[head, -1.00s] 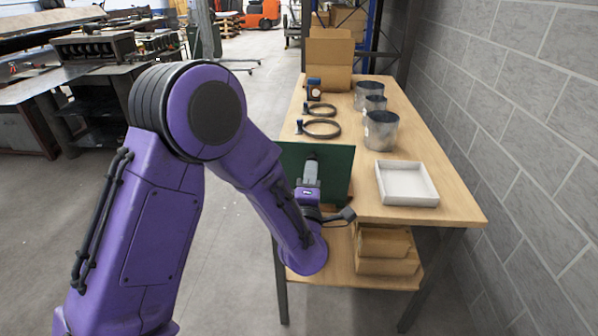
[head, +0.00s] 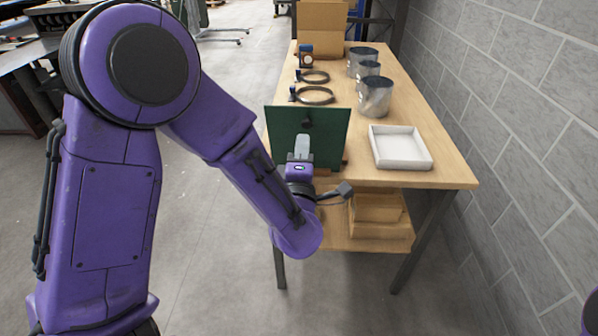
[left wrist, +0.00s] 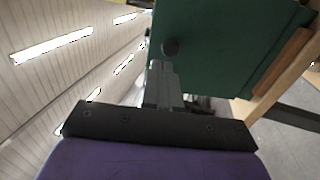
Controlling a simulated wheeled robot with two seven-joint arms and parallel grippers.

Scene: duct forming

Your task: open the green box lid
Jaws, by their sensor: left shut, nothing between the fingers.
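The green lid (head: 282,122) stands steeply raised at the near left edge of the wooden table, its flat face toward me. A dark round knob (head: 307,123) is on that face. In the left wrist view the green lid (left wrist: 235,45) fills the upper right, with its knob (left wrist: 171,48) just beyond the fingertips. My left gripper (head: 303,142) is shut and empty, in front of the lid and just below the knob. I cannot tell whether the fingertips touch it. The box body behind the lid is mostly hidden. My right gripper is out of view.
A white tray (head: 427,162) lies right of the lid on the table (head: 445,176). Several metal cylinders (head: 376,97) and two dark rings (head: 313,95) are farther back. Cardboard boxes (head: 378,228) sit on the lower shelf. A block wall (head: 530,150) bounds the right side.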

